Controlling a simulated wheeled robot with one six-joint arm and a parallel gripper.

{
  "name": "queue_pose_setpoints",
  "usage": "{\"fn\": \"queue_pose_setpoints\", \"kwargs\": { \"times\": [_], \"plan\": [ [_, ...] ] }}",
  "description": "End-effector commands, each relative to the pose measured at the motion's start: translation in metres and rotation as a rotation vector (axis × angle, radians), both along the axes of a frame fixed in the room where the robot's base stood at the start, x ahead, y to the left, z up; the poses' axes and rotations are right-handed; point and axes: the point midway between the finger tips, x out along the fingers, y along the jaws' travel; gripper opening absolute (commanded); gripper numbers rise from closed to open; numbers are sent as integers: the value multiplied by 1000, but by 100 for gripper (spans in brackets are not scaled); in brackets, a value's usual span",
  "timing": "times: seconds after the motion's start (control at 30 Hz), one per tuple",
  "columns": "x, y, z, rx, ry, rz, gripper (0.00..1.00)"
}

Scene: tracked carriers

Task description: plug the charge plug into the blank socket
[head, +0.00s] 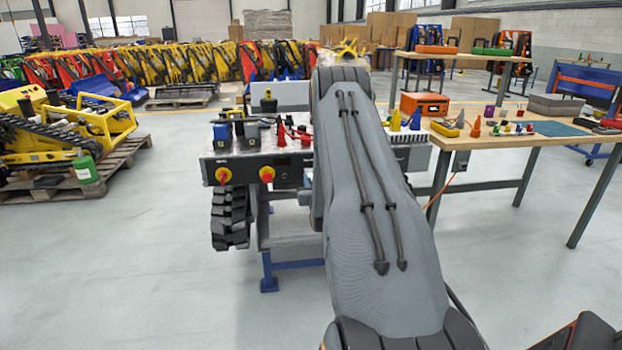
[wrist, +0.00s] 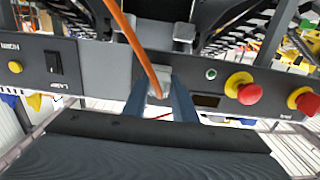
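The charge plug (wrist: 158,90) is a grey block with an orange cable running up from it in the wrist view. My gripper (wrist: 160,95) has its two blue fingers shut on the plug's sides. The plug is in front of the dark control panel (wrist: 105,68); I cannot tell whether it touches the panel. The blank socket cannot be made out; the plug and fingers cover that part of the panel. In the head view my arm hides the gripper and plug, and the carrier's panel (head: 242,172) shows left of the arm.
The panel carries a black rocker switch (wrist: 54,63), a yellow button (wrist: 15,67), a green-centred round fitting (wrist: 211,73) and red-and-yellow knobs (wrist: 243,88). A workbench (head: 540,135) with small items stands at right. The floor at left front is clear.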

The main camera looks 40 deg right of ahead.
Motion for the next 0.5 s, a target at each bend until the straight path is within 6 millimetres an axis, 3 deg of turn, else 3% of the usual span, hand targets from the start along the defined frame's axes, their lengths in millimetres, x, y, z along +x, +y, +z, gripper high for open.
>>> {"fn": "queue_pose_setpoints", "kwargs": {
  "times": [0.5],
  "plan": [
    [-10,6,0,0,0,0,0]
  ]
}}
